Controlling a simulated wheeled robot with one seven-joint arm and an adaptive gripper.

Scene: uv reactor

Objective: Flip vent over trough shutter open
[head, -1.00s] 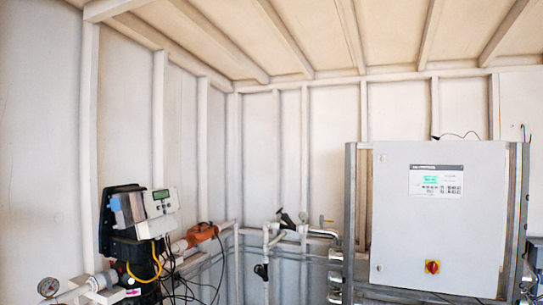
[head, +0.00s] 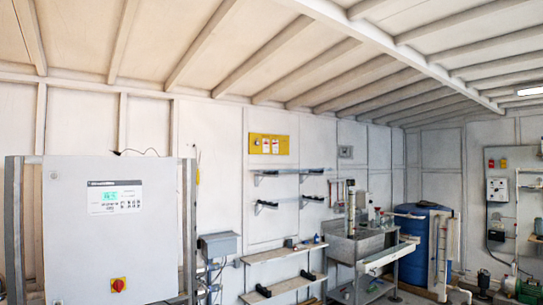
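A steel sink or trough (head: 355,246) on legs stands against the back wall, right of centre in the head view. A small grey louvre-like fitting (head: 345,152) is on the wall above it. It is too small to tell whether this is the vent or whether its shutter is open or shut. My gripper is not in view.
A large grey cabinet (head: 115,225) with a red and yellow switch fills the left. Wall shelves (head: 290,172) and lower shelves (head: 285,255) stand between it and the trough. A blue barrel (head: 415,240) is right of the trough. A green pump (head: 528,290) sits at far right.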

